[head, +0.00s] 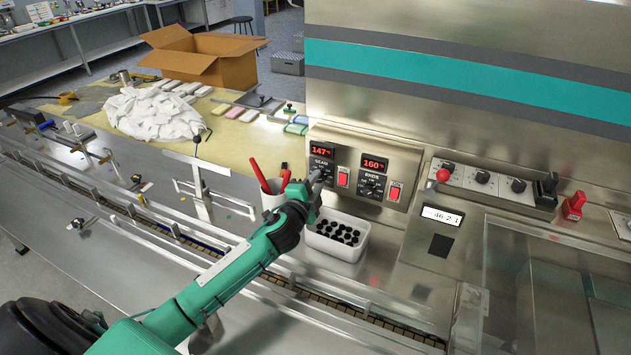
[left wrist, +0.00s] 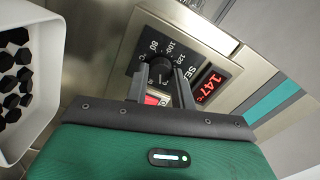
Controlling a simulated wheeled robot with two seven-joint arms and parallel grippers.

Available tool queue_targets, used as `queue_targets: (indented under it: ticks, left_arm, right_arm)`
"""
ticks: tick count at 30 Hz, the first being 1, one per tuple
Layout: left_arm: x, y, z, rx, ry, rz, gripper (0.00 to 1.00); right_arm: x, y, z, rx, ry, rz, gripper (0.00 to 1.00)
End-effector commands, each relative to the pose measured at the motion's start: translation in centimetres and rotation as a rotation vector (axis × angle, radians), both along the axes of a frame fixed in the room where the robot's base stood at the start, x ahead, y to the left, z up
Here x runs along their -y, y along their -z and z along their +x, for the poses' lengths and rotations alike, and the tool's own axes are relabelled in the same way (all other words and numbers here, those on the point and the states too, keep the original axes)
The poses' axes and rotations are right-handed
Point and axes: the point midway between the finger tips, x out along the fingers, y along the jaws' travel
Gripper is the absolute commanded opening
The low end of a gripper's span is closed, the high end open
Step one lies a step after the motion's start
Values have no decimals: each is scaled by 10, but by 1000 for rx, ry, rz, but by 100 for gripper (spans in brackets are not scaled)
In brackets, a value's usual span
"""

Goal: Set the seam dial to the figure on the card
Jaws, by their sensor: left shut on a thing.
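The seam dial (left wrist: 150,60) is a black round knob on the steel control panel, with pale figures around it, 80, 100 and 120 among them. My left gripper (head: 316,182) reaches the panel in the head view and hides most of this dial. In the left wrist view its two fingers (left wrist: 162,76) are shut on the knob, one on each side. The red seam display (head: 321,150) reads 147, and it also shows in the left wrist view (left wrist: 209,86). I cannot make out a card with a figure. My right gripper is not in view.
A second dial (head: 372,186) sits to the right under a display (head: 374,164) reading 160. Red switches (head: 343,178) stand beside the dials. A white bin (head: 337,238) of black pieces and a cup with red-handled tools (head: 272,190) stand close to my left arm.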

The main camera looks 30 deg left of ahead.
Motion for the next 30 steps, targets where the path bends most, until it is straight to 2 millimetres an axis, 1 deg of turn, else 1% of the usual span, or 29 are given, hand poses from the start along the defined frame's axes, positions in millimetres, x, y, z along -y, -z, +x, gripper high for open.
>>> queue_targets:
  ticks: [6,15,22,30]
  left_arm:
    - [1,-1,0,-10,2,187,2]
    - [1,1,0,-21,2,371,2]
    - [1,1,0,-26,3,439,2]
    - [1,2,0,-27,2,460,2]
  right_arm:
    - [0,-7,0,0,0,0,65]
    - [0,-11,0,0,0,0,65]
    - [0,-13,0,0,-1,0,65]
    - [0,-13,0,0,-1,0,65]
